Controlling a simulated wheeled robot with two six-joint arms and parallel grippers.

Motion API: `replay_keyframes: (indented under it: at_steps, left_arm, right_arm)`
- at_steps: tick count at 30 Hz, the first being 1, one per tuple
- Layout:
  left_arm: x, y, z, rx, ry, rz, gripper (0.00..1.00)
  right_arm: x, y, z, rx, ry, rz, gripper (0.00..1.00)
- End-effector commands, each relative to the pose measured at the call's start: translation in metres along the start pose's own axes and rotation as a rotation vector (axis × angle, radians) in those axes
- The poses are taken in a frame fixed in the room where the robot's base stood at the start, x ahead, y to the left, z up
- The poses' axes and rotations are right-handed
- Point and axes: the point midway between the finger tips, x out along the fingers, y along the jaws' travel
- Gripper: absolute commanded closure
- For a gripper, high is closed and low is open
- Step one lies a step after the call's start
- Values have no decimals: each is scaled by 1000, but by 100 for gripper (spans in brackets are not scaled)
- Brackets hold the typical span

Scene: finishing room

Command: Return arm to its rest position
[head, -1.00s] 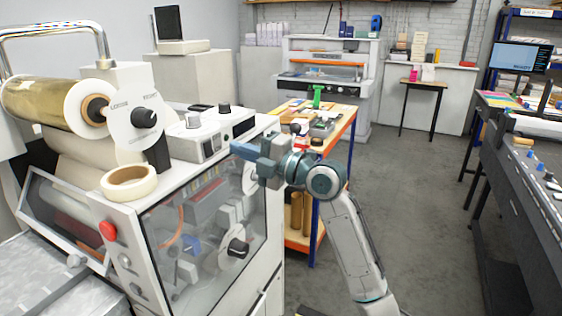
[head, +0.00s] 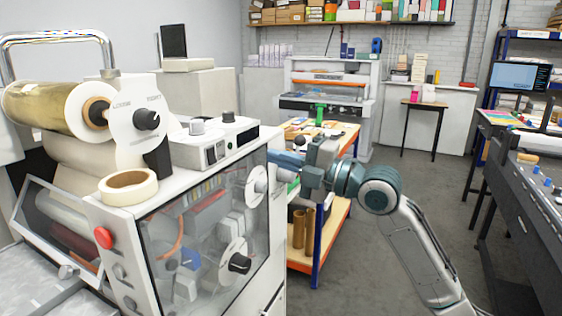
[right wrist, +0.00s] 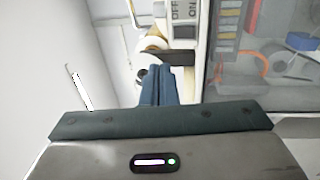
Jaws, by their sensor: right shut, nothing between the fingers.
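My right arm comes in from the lower right in the head view. Its gripper (head: 285,159) points left, beside the right end of the laminating machine (head: 205,152). The blue fingers are shut together with nothing between them. They also show closed in the right wrist view (right wrist: 159,84). I cannot tell from the head view whether the fingertips touch the machine. My left gripper is not in view.
The machine carries a gold film roll (head: 45,108), a tape roll (head: 129,187) and a red button (head: 103,237). A wooden-topped bench (head: 335,208) stands behind my right gripper. Grey floor (head: 385,185) is open to the right, bounded by a long dark machine (head: 535,205).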

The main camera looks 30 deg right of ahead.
Motion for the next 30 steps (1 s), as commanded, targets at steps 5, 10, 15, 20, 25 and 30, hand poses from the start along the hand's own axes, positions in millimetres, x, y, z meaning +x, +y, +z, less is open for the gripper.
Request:
replay_keyframes:
  at_steps: [5, 10, 15, 20, 25, 30]
  left_arm:
    - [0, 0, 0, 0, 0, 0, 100]
    - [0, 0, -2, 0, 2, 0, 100]
    - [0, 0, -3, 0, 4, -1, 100]
    - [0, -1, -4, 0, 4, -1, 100]
    - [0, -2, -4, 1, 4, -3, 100]
    - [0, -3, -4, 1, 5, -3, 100]
  right_arm:
    - [0, 0, 0, 0, 0, 0, 100]
    - [0, 0, 0, 0, 0, 0, 100]
    - [2, -6, 6, 21, -12, -4, 100]
    - [12, -54, 53, 188, -114, -32, 100]
    - [14, -160, 124, 466, -306, -85, 100]
    - [-5, -283, 168, 700, -499, -143, 100]
